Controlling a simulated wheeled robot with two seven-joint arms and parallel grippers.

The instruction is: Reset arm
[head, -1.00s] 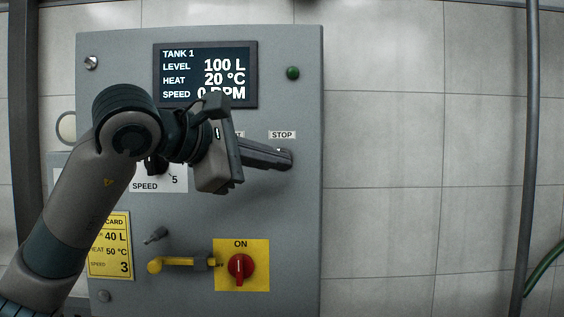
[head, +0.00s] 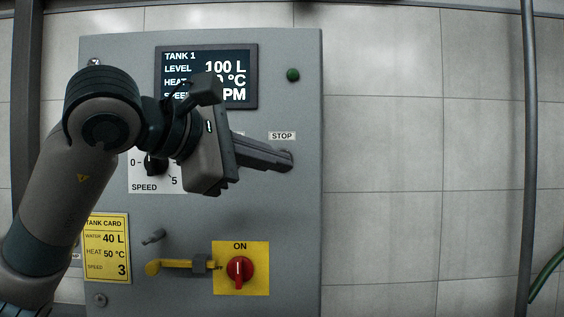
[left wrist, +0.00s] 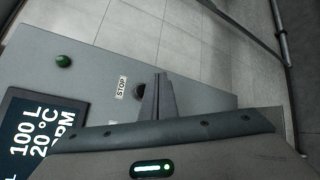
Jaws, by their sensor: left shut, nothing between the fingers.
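My left gripper (head: 286,160) is shut and empty, its narrow fingers pointing right across the grey control panel (head: 200,225). In the head view its tips lie just below the STOP label (head: 282,136) and hide what is there. In the left wrist view the shut fingers (left wrist: 159,80) stand beside a dark round button (left wrist: 138,91) next to the STOP label (left wrist: 121,87). I cannot tell whether they touch it. The TANK 1 display (head: 180,57) is partly covered by my gripper; the wrist view reads 100 L and 20 °C. My right gripper is not in view.
A speed dial (head: 154,165), a yellow tank card (head: 107,248), a yellow-handled lever (head: 178,266) and a red switch (head: 240,270) at ON are on the panel. A green lamp (head: 293,75) is at upper right. A vertical pipe (head: 529,150) stands right; tiled wall between is clear.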

